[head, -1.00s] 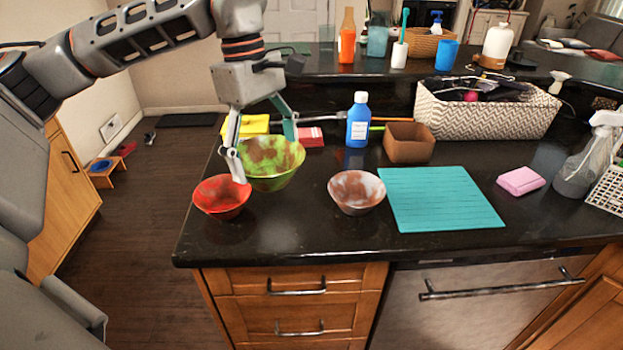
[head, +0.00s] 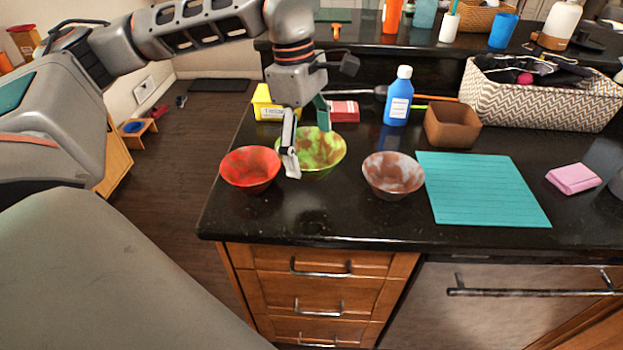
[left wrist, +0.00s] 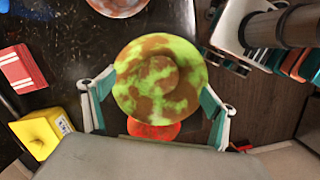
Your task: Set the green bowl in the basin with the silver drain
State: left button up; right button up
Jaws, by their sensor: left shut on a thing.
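The green bowl (head: 325,148), blotched with brown, is at the left part of the dark counter. My left gripper (head: 307,148) is shut on it, with one finger at its near left side and one at its far side. In the left wrist view the green bowl (left wrist: 160,80) fills the middle between the two fingers. I cannot tell whether its base touches the counter. The red bowl (head: 250,168) stands just left of it; part of the red bowl (left wrist: 152,131) shows in the left wrist view. No basin or silver drain is in view. My right gripper is not in view.
A brown and white bowl (head: 393,175), a teal mat (head: 480,190) and a pink sponge (head: 573,178) lie to the right. A blue bottle (head: 398,97), brown box (head: 452,126) and patterned basket (head: 545,97) stand behind. The counter's front strip is clear.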

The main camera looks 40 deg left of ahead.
aim_at(308, 168)
pick_arm(q)
jog(key=shift+f, duration=4.15)
jog(key=shift+f+b, duration=0.2)
jog(key=shift+b, duration=0.1)
jog(key=o, duration=1.1)
jog(key=shift+c, duration=0.2)
jog(key=shift+r, duration=0.1)
